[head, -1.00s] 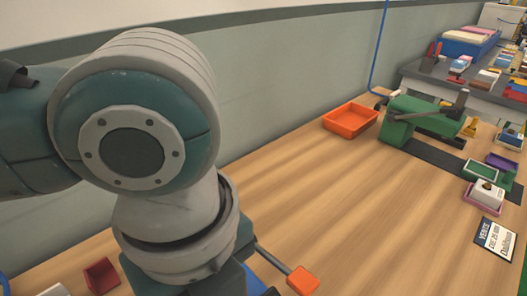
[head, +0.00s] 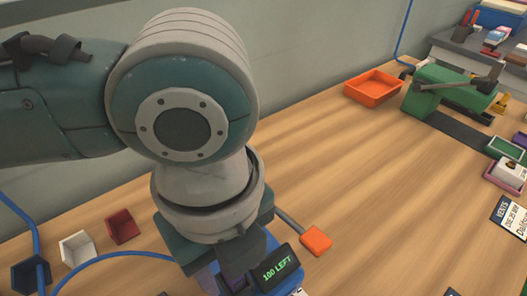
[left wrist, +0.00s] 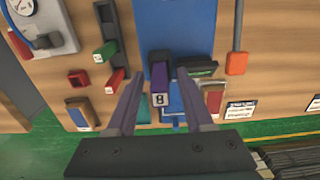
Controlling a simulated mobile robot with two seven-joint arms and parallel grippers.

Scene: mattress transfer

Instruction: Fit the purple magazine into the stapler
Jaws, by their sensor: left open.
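In the left wrist view my left gripper (left wrist: 160,100) is open, its two fingers on either side of a purple block (left wrist: 158,76) with a pale end marked "8". The block looks like the purple magazine and lies over a blue body (left wrist: 165,25), apparently the stapler; I cannot tell whether the fingers touch it or how it is seated. In the head view my left arm covers much of this spot. A dark display reading "100 LEFT" (head: 277,265) and an orange-ended lever (head: 316,240) show beside it. My right gripper is in neither view.
A red bin (head: 122,226) and a white bin (head: 77,248) stand left of my arm. An orange tray (head: 373,87) and a green press (head: 450,90) stand farther back. The wood between is clear. Small coloured blocks surround the blue body in the wrist view.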

